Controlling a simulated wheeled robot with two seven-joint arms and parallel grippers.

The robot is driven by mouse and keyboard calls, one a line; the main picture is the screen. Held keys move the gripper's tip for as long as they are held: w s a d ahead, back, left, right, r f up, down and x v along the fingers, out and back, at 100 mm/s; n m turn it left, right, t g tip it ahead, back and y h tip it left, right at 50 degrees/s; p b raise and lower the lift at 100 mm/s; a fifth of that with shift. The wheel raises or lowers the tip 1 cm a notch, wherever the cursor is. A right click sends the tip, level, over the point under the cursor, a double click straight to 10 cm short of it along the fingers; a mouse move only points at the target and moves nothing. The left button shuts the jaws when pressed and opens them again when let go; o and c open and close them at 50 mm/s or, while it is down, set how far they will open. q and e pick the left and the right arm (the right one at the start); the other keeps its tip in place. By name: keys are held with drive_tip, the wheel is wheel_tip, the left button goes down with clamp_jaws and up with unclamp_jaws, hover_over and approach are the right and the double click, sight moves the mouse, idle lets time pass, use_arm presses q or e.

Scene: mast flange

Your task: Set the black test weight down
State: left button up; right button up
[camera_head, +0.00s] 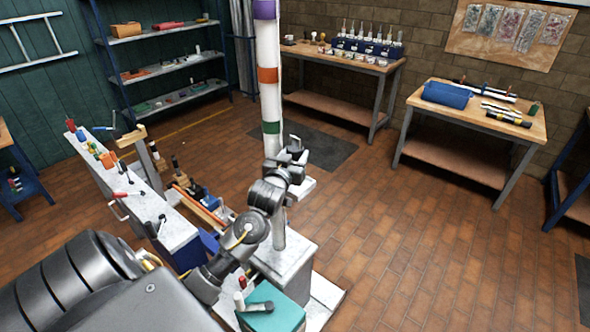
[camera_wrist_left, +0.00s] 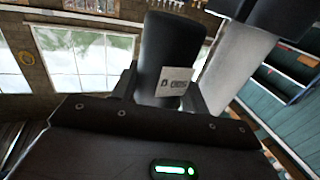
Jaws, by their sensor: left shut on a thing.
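In the left wrist view, the black test weight (camera_wrist_left: 172,45) is a dark rounded cylinder with a small white printed label. It sits between the two fingers of my left gripper (camera_wrist_left: 165,88), which is shut on it. In the head view my left gripper (camera_head: 293,155) is raised in front of the white mast, above a pale block-topped stand. The weight is small and hard to tell from the dark gripper there. My right gripper is in neither view.
The white mast (camera_head: 269,100) with purple, orange and green bands stands just behind the gripper. A pale-topped cabinet (camera_head: 285,250) and a teal box (camera_head: 272,315) are below. A cluttered long bench (camera_head: 140,200) stands left. Brick floor (camera_head: 430,250) is clear at right.

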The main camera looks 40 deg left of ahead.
use_arm(q)
drive_tip(key=shift+f+p, duration=0.4)
drive_tip(key=shift+f, duration=1.9)
drive_tip(key=shift+f, duration=0.15)
drive_tip(key=o, duration=1.4)
drive_tip(key=shift+c, duration=0.2)
